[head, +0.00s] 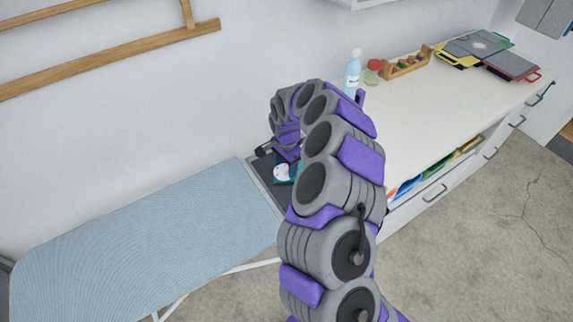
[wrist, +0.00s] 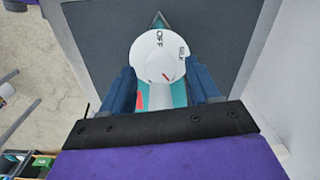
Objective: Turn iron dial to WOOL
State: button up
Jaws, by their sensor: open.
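The iron (head: 295,178) is teal and rests on the dark plate at the end of the ironing board, mostly hidden by my arm in the head view. Its round white dial (wrist: 150,57) faces the wrist camera. "OFF" reads at its top and a smaller label, seemingly "SILK", at its upper right. A short red mark shows on its lower part; no "WOOL" label is readable. My gripper (wrist: 160,72) is open, with one blue finger left and one right of the dial's lower part. I cannot tell whether either finger touches it.
The blue ironing board (head: 150,240) extends left. A white counter (head: 440,110) with drawers stands at right, holding a bottle (head: 352,75), a jar (head: 374,72), a wooden rack (head: 407,63) and folders (head: 480,45). The wall is close behind; concrete floor is open at lower right.

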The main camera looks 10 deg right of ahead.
jog(key=shift+a, duration=0.65)
jog(key=shift+c, duration=1.9)
jog(key=shift+d, duration=0.6)
jog(key=c, duration=0.6)
jog(key=shift+r, duration=0.1)
jog(key=shift+c, duration=0.3)
jog(key=shift+r+p, duration=0.15)
jog(key=shift+p, duration=0.9)
jog(key=shift+a+f+p, duration=0.2)
jog(key=shift+f+p, duration=0.05)
jog(key=shift+p, duration=0.25)
jog(key=o, duration=1)
jog(key=shift+o, duration=0.2)
